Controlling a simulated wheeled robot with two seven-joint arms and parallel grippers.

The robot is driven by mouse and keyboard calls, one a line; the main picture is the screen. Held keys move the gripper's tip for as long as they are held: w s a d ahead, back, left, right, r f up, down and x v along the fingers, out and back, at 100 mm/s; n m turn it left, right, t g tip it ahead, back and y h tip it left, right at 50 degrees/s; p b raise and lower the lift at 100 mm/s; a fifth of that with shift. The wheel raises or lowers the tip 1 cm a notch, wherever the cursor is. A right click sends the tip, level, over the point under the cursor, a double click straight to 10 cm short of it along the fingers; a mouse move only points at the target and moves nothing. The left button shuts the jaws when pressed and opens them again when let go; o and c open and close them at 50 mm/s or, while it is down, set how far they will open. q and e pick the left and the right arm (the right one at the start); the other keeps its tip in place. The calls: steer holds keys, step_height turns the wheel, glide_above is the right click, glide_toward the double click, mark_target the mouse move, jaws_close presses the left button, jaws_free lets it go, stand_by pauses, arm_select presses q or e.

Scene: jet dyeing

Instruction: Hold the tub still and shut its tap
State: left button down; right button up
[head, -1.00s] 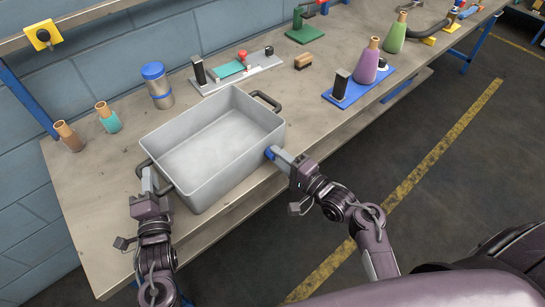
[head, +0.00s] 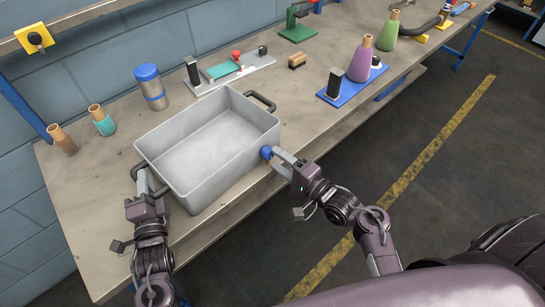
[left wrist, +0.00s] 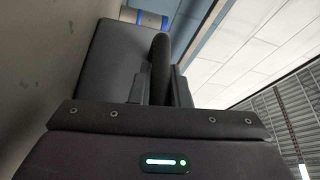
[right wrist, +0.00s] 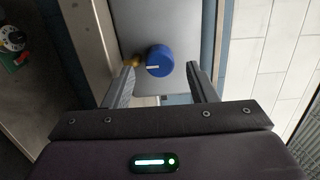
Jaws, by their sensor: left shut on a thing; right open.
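The grey metal tub (head: 232,174) stands on the workbench, with a dark handle at each end. My left gripper (head: 143,183) is shut on the tub's left handle (head: 137,170); the handle also shows between the fingers in the left wrist view (left wrist: 160,68). The tap's blue round knob (head: 266,153) is on the tub's front wall near the right corner. In the right wrist view the knob (right wrist: 159,61) has a white mark, and a brass part shows beside it. My right gripper (right wrist: 160,80) is open, its fingers on either side of the knob and apart from it.
A blue-lidded jar (head: 150,87) and two small cones (head: 102,120) stand behind and left of the tub. A blue stand with a purple cone (head: 362,62) is to the right. The bench (head: 305,120) is clear between them.

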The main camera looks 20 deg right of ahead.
steer(key=v, duration=1)
arm_select(q)
steer(key=c, duration=1.3)
jaws_free()
